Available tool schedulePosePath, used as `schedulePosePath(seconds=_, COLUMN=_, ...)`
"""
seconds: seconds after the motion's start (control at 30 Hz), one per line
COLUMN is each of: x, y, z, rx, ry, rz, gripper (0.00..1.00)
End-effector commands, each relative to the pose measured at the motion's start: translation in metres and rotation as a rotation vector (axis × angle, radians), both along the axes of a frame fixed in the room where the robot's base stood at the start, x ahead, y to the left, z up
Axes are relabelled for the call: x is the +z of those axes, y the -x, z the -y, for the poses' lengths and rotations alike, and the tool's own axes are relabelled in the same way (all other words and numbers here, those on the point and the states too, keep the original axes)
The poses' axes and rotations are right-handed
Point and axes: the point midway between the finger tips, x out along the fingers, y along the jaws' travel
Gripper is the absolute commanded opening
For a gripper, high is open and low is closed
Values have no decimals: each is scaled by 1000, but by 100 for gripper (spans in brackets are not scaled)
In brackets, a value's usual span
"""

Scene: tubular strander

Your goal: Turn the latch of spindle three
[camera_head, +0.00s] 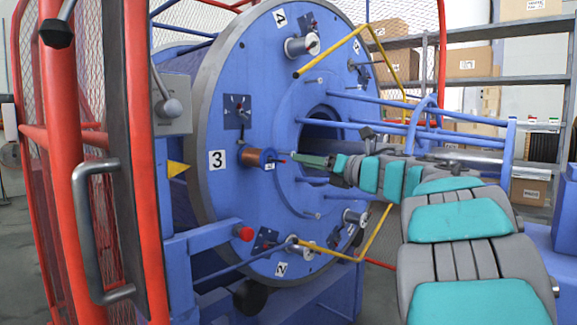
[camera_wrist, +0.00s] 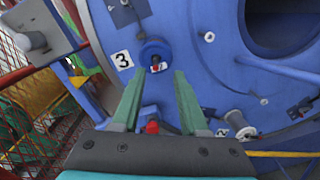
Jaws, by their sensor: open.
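Spindle three carries a copper-coloured spool with a blue end (camera_head: 258,158), beside the number 3 plate (camera_head: 217,160) on the big blue disc (camera_head: 262,215). A small red-tipped latch (camera_head: 281,161) sticks out at the spindle's outer end. In the wrist view, the spool's blue end (camera_wrist: 155,49) and the red latch (camera_wrist: 154,68) lie ahead, just beyond and between the fingertips. My gripper (camera_head: 297,158) has green fingers pointing at the spindle end. Its fingers (camera_wrist: 158,80) are spread and empty, apparently short of the latch.
A dark plate with a red-marked fitting (camera_head: 237,112) sits above spindle three. Spindle four's spool (camera_head: 297,46) is higher and spindle two's fittings (camera_head: 268,240) lower. Yellow bars (camera_head: 330,52) and blue rods (camera_head: 375,92) project from the disc. A red mesh guard (camera_head: 140,120) stands left.

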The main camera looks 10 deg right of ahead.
Motion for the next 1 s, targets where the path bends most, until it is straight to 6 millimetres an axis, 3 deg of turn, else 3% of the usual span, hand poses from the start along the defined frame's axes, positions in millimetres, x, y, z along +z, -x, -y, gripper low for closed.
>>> schedulePosePath(seconds=0.17, x=-8, y=-2, z=-9, rx=46, ry=50, rz=1, gripper=44)
schedulePosePath(seconds=0.7, x=-7, y=-57, z=-49, rx=45, ry=48, rz=0, gripper=44)
schedulePosePath(seconds=1.0, x=-8, y=-61, z=-51, rx=42, ry=47, rz=0, gripper=44)
